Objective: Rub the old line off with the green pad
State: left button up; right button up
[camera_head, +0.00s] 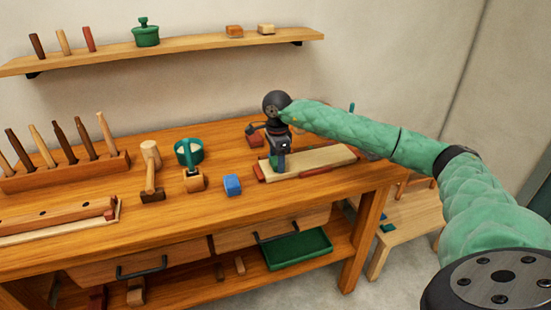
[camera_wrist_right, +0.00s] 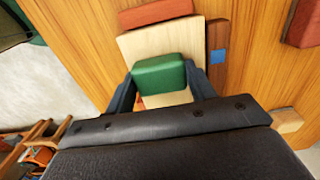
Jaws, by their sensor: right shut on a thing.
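My right gripper (camera_head: 279,168) is over the near-left end of a pale wooden board (camera_head: 325,157) on the workbench. In the right wrist view its two dark fingers (camera_wrist_right: 160,88) are shut on a green pad (camera_wrist_right: 158,76), one on each side. The pad is over the pale board (camera_wrist_right: 150,44); I cannot tell whether it touches it. The old line cannot be made out; the pad and gripper hide part of the board. My left gripper is not in view.
Reddish blocks (camera_head: 315,170) lie along the board's edges. A rack of tools (camera_head: 65,172) is farther left. Bare bench lies in front of the board.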

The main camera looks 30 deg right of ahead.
jog(key=shift+s, duration=0.3)
jog(key=shift+r+p, duration=0.85)
jog(key=shift+r, duration=2.2)
